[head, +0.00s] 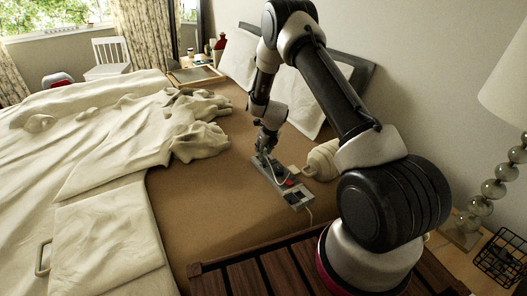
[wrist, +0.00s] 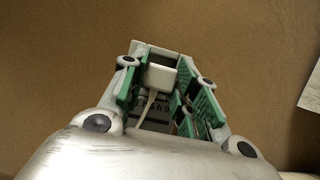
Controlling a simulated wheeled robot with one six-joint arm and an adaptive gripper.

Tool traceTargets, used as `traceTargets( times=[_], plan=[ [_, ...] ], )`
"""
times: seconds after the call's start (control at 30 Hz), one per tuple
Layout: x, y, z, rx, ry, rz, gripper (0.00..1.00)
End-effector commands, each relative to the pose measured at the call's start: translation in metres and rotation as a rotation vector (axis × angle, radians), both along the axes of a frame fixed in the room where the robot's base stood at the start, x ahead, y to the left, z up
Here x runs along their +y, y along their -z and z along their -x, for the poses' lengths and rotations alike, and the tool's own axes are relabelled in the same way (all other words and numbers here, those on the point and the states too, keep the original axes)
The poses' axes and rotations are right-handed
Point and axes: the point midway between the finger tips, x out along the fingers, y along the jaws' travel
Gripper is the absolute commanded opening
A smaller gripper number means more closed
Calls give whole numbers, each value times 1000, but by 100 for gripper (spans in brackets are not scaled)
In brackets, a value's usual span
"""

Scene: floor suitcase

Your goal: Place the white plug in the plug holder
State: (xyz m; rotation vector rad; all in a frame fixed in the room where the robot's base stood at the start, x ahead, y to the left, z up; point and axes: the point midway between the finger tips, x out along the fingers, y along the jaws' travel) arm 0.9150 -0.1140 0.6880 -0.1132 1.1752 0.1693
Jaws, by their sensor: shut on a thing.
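The plug holder (head: 283,186) is a long grey strip with a small red part and dark sockets, lying on the brown bed surface. My gripper (head: 262,160) points down at the strip's far end. In the wrist view, my gripper (wrist: 166,88) has its green-padded fingers on both sides of the white plug (wrist: 161,77) and is shut on it. A pale cable runs from the plug back towards the wrist. The grey holder (wrist: 155,108) shows beneath and around the plug. I cannot tell whether the plug is seated or just above the holder.
A cream rounded object (head: 322,160) lies right of the strip, close to my arm. A rumpled cream blanket (head: 100,150) covers the left of the bed. A dark slatted wooden surface (head: 255,272) is in front. A lamp (head: 490,190) stands at the right. Brown bed surface is free left of the strip.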

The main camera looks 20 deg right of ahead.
Motion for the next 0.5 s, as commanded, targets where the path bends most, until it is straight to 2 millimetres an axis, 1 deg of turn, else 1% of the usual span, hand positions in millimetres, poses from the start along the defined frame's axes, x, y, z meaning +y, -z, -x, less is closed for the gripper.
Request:
traceTargets(
  times=[0.03, 0.1, 0.43, 0.47, 0.5],
  plan=[
    [0, 5, 0, 0, -1, 1, 6],
    [0, 8, -1, -2, 0, 1, 6],
    [0, 10, 0, -1, -1, 1, 6],
    [0, 10, -1, -2, -1, 1, 35],
    [0, 10, -1, -1, -1, 1, 42]
  ],
)
